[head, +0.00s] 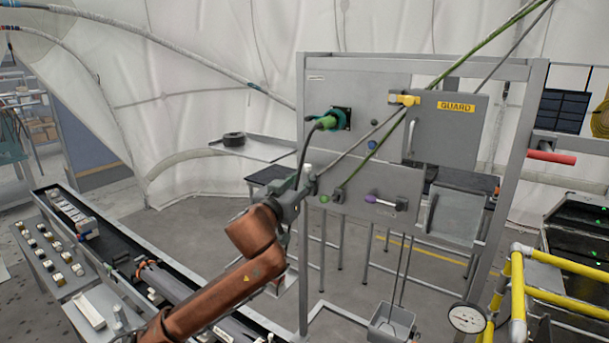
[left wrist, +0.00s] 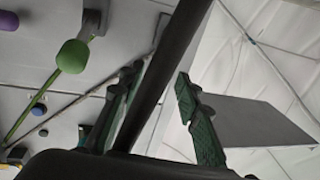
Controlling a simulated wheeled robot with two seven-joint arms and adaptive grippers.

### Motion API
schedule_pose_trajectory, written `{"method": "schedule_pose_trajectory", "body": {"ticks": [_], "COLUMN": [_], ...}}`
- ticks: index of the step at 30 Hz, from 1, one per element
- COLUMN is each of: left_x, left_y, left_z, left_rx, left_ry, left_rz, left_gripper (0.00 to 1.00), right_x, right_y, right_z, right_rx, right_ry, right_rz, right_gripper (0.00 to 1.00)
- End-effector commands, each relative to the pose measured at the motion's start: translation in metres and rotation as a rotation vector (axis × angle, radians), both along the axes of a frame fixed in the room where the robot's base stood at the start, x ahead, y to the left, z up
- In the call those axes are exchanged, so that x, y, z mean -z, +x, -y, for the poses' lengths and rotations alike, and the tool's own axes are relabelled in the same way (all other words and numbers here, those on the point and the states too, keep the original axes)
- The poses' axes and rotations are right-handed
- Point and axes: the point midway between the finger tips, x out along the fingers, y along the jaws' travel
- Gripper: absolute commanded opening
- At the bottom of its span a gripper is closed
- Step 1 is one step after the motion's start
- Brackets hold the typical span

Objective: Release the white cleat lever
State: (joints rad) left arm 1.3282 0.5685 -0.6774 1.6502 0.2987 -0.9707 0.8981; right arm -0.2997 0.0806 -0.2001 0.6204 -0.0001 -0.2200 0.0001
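My left gripper (head: 305,183) is at the left post of the grey panel. A small white knob, which looks like the white cleat lever (head: 308,169), shows just above its fingers in the head view. The grey rope (head: 350,150) runs down to this spot; the cleat body is largely hidden by the gripper. In the left wrist view the gripper's green-padded fingers (left wrist: 160,100) stand apart. A dark bar (left wrist: 170,70) crosses the gap between them; I cannot tell whether it is post or hose. The white lever is not clearly visible there. My right gripper is not in view.
A green-knobbed cleat lever (head: 325,198) sits just right of the gripper and shows close by in the left wrist view (left wrist: 72,56). A purple-knobbed lever (head: 371,198) is farther right. A dark hose (head: 304,148) hangs from the green connector (head: 330,121) above.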

Motion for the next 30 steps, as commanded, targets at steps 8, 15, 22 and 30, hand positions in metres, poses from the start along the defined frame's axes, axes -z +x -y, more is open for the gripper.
{"method": "schedule_pose_trajectory", "body": {"ticks": [8, 15, 22, 30], "left_x": [0.000, 0.001, 0.001, 0.000], "left_y": [0.019, 0.019, 0.019, 0.019], "left_z": [0.008, 0.008, 0.008, 0.007], "left_rx": [0.000, 0.000, 0.000, 0.000], "left_ry": [0.000, 0.000, 0.000, 0.000], "left_rz": [0.000, 0.000, 0.000, 0.001], "left_gripper": [0.31, 0.30, 0.15, 0.00], "right_x": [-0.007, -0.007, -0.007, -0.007], "right_y": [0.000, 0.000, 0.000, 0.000], "right_z": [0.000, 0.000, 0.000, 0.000], "right_rx": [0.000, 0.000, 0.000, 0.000], "right_ry": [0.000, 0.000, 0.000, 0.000], "right_rz": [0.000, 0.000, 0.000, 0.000], "right_gripper": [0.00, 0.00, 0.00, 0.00]}}
